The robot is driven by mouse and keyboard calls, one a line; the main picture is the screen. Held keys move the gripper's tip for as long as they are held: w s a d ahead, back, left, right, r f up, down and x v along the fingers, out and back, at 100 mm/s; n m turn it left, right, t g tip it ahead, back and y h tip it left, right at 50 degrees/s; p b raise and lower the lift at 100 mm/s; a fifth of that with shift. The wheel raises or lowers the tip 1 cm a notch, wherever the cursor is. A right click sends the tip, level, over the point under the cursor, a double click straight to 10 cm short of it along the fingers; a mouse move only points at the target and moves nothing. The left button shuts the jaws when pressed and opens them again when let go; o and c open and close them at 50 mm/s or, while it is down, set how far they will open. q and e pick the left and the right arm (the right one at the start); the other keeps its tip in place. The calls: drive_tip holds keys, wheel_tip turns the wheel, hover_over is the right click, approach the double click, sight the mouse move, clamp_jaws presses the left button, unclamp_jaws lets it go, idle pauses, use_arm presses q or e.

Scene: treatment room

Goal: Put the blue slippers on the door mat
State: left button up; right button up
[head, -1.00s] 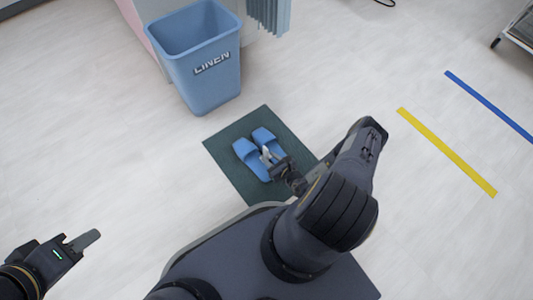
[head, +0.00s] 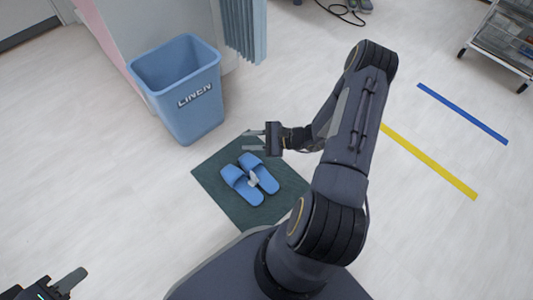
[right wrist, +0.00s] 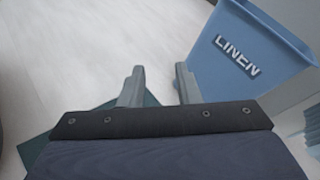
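Two blue slippers (head: 250,180) lie side by side on the dark green door mat (head: 219,206) in the head view, with a small white tag between them. My right gripper (head: 254,141) is raised near the mat's far edge, apart from the slippers, its two fingers spread with nothing between them. In the right wrist view the fingers (right wrist: 159,86) are also apart and empty, and part of the mat (right wrist: 40,147) shows beyond the gripper. My left gripper (head: 70,281) is at the lower left corner, partly cut off, and its opening cannot be made out.
A blue linen bin (head: 182,95) stands just beyond the mat, and it also shows in the right wrist view (right wrist: 245,65). A blue curtain hangs behind it. Yellow and blue floor stripes and a wheeled cart (head: 505,40) are at the right. The floor at left is clear.

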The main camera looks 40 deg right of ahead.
drive_tip(key=s+a+r+n+g, duration=0.35)
drive_tip(key=r+n, duration=0.25)
drive_tip(key=r, duration=0.4)
drive_tip(key=s+a+r+n+g, duration=0.25)
drive_tip(key=a+r+n, duration=0.25)
drive_tip(key=r, duration=0.4)
drive_tip(key=s+r+n+h, duration=0.3)
drive_tip(key=s+r+n, duration=0.1)
drive_tip(key=s, duration=0.3)
drive_tip(key=s+r+n+t+h, duration=0.1)
drive_tip(key=s+r+n+h, duration=0.3)
drive_tip(key=s, duration=0.3)
drive_tip(key=shift+s+a+n, duration=0.25)
drive_tip(key=shift+a+n, duration=0.2)
drive_tip(key=shift+n, duration=0.05)
drive_tip(key=shift+r, duration=0.1)
wheel_tip(320, 180, up, 36)
drive_tip(key=p, duration=3.6)
drive_tip(key=shift+r, duration=0.25)
